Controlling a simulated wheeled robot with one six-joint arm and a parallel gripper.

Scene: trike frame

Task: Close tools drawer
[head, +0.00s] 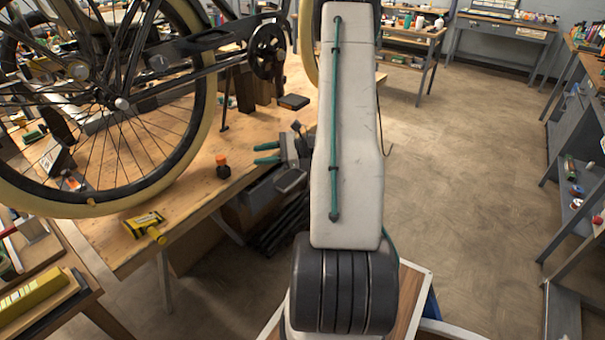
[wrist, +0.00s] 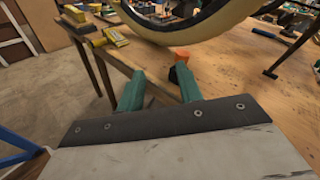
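No drawer can be clearly made out in either view, so I cannot tell where the tools drawer is or how far it stands open. My gripper (head: 266,153) is at the right edge of the wooden workbench (head: 200,208), partly beside my arm. Its two green fingers point left in the head view. In the wrist view my gripper (wrist: 158,88) shows the fingers apart with nothing held between them. The workbench edge (wrist: 121,66) shows beyond them. My arm hides part of the scene in the head view.
A bicycle wheel (head: 183,158) stands over the workbench. An orange-capped dark object (head: 222,168) lies near my fingertips, and a yellow box (head: 143,221) sits at the front edge. Dark items (head: 283,228) lie under the bench. Open floor (head: 455,200) is on the right, beside grey shelving (head: 578,165).

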